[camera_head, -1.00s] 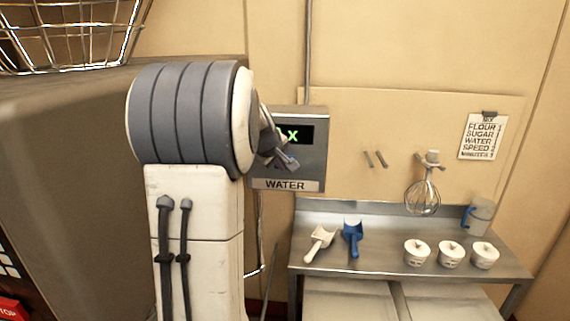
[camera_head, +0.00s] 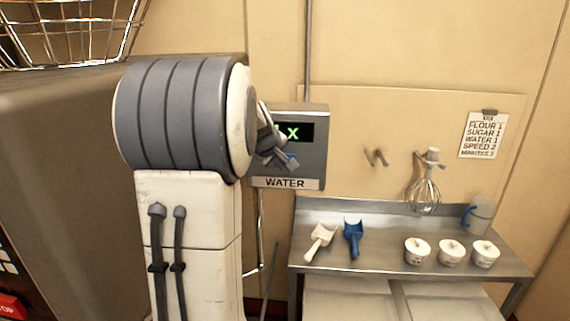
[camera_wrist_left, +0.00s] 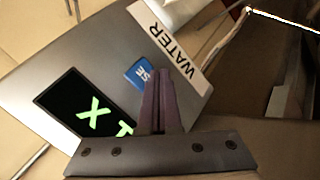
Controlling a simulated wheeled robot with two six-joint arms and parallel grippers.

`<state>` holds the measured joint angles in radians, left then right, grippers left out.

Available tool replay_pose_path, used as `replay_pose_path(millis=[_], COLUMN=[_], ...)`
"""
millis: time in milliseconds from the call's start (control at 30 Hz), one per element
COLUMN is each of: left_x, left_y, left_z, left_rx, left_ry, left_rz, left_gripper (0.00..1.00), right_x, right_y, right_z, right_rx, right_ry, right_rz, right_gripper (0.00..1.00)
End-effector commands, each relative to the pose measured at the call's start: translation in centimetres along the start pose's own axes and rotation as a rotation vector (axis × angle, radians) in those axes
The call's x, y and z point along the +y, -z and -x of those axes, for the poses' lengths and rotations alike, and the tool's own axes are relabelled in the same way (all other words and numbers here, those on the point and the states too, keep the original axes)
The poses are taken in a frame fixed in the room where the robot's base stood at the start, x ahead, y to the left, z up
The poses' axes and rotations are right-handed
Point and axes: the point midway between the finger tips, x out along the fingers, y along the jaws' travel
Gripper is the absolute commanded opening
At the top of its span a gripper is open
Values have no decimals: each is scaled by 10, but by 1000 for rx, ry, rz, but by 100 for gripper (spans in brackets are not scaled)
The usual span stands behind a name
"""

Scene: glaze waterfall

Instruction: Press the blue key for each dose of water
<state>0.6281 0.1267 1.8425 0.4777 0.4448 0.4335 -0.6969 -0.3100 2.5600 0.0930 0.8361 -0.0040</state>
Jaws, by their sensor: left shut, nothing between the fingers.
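The grey water box (camera_head: 314,150) hangs on the wall, with a WATER label and a dark display (camera_head: 293,133) showing a green X and part of another character. The display also shows in the left wrist view (camera_wrist_left: 84,108), partly behind my gripper. The blue key (camera_wrist_left: 138,73) is on the box face between display and label; its lettering is partly covered. My left gripper (camera_wrist_left: 161,75) is shut and empty, its tips at the key's edge in that view; I cannot tell whether they touch. In the head view my left gripper (camera_head: 286,160) is in front of the box. My right gripper is out of view.
A steel table (camera_head: 385,238) below holds a white scoop (camera_head: 320,240), a blue scoop (camera_head: 353,238), several white tubs (camera_head: 450,253) and a jug (camera_head: 478,215). A whisk (camera_head: 424,190) and a recipe card (camera_head: 482,135) hang on the wall. A wire basket (camera_head: 70,30) is upper left.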

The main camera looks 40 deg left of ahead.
Motion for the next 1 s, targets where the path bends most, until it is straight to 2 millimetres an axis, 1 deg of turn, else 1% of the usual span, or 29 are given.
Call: replay_pose_path(millis=[367, 467, 800, 1000], left_x=[-2, -6, -23, -27], left_y=[-2, -5, -22, -27], left_z=[2, 7, 30, 37], left_rx=[0, 0, 1, -1], left_ry=[0, -1, -1, 0], left_rz=[0, 0, 1, 1], left_gripper=[0, 0, 0, 0], right_x=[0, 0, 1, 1], right_y=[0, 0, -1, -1], right_z=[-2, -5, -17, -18], right_rx=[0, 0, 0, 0], right_ry=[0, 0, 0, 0], right_rz=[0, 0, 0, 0], right_gripper=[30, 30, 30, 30])
